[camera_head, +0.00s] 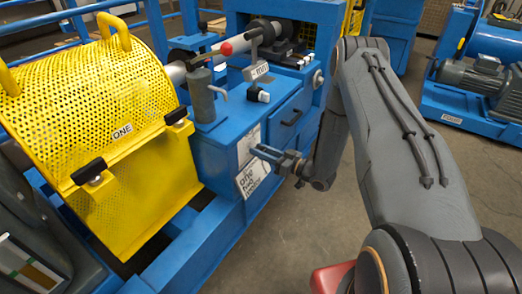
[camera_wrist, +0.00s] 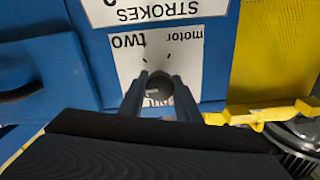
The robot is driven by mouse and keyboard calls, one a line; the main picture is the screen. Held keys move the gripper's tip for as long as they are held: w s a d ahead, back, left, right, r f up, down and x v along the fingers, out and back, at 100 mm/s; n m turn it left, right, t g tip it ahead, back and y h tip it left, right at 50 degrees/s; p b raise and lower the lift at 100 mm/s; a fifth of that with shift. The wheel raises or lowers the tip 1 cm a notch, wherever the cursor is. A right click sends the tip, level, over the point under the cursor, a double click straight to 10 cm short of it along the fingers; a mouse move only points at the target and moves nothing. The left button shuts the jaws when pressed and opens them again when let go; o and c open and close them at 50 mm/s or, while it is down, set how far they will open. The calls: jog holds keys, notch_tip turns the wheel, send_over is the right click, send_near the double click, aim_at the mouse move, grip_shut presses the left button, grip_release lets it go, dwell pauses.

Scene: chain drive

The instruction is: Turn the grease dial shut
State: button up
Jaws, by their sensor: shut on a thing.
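The grease dial (camera_wrist: 159,85) is a small dark round knob on a white label plate (camera_wrist: 183,45) on the blue cabinet front. In the wrist view the plate's words, among them "motor" and "two", read upside down. My gripper (camera_wrist: 160,92) has one finger on each side of the dial and is shut on it. In the head view my gripper (camera_head: 263,153) is at the cabinet front, by the top of the white label plate (camera_head: 252,180). The dial cannot be made out there, and its pointer position is unclear in both views.
A yellow perforated guard (camera_head: 95,100) stands left of the cabinet. A grey cylinder (camera_head: 201,95) and a red-knobbed lever (camera_head: 226,48) are on top. A drawer handle (camera_head: 292,118) juts out to the right. The floor (camera_head: 290,230) right of the cabinet is clear.

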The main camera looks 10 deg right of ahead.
jog(key=n+p, duration=0.1)
jog(key=n, duration=0.3)
jog(key=shift+n, duration=0.3)
jog(key=n+p, duration=0.1)
jog(key=n, duration=0.3)
jog(key=shift+n, duration=0.3)
jog(key=n+p, duration=0.1)
jog(key=n, duration=0.3)
jog(key=shift+d+n, duration=0.1)
jog(key=shift+n, duration=0.2)
jog(key=shift+n+p, duration=0.5)
jog(key=shift+n, duration=1.4)
jog(key=o, duration=1.1)
jog(key=shift+c, duration=0.2)
